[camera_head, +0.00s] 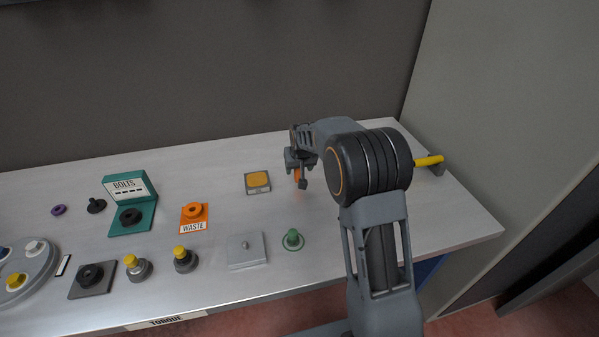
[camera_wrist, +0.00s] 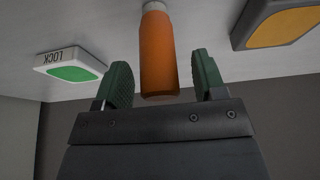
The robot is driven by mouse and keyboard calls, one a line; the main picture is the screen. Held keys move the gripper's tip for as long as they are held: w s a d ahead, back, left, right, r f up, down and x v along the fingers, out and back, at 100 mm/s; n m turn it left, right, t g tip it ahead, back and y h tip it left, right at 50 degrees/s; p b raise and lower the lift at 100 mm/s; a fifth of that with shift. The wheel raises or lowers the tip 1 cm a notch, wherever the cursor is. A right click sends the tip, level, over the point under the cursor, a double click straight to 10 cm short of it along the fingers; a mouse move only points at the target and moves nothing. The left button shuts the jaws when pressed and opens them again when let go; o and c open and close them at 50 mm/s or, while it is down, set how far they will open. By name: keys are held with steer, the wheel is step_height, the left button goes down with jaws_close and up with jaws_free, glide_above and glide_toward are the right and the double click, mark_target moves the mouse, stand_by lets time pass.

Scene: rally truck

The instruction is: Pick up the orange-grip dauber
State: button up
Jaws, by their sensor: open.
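The orange-grip dauber (camera_wrist: 158,55) stands between the two green-padded fingers of my gripper (camera_wrist: 162,85) in the wrist view. A gap shows on each side of the orange grip, so the gripper is open around it and not clamped. In the head view, my gripper (camera_head: 298,176) is low over the bench at the centre right. A bit of the dauber's orange (camera_head: 297,175) shows between the fingers; most of it is hidden by the gripper.
An orange-yellow pad (camera_head: 258,180) lies just left of my gripper. A green knob (camera_head: 292,239) and a grey plate (camera_head: 246,250) are nearer the front. A yellow handle (camera_head: 429,161) is at the right. A green LOCK block (camera_wrist: 71,68) shows in the wrist view.

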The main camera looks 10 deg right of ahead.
steer(key=shift+w+f, duration=0.25)
steer(key=shift+f, duration=0.3)
steer(key=c, duration=1)
steer(key=shift+r, duration=0.1)
steer(key=shift+r, duration=0.5)
steer(key=shift+w+v, duration=0.25)
steer(key=shift+v, duration=1)
steer(key=s+r+b, duration=0.1)
steer(key=s+r, duration=0.2)
steer(key=s, duration=0.1)
steer(key=s+d+r, duration=0.1)
steer(key=s+r, duration=0.2)
steer(key=s, duration=0.2)
steer(key=s+r+b, duration=0.1)
steer(key=s+r, duration=0.2)
steer(key=s, duration=0.1)
steer(key=shift+s+d+r+b, duration=0.25)
steer(key=shift+s+d+b, duration=0.05)
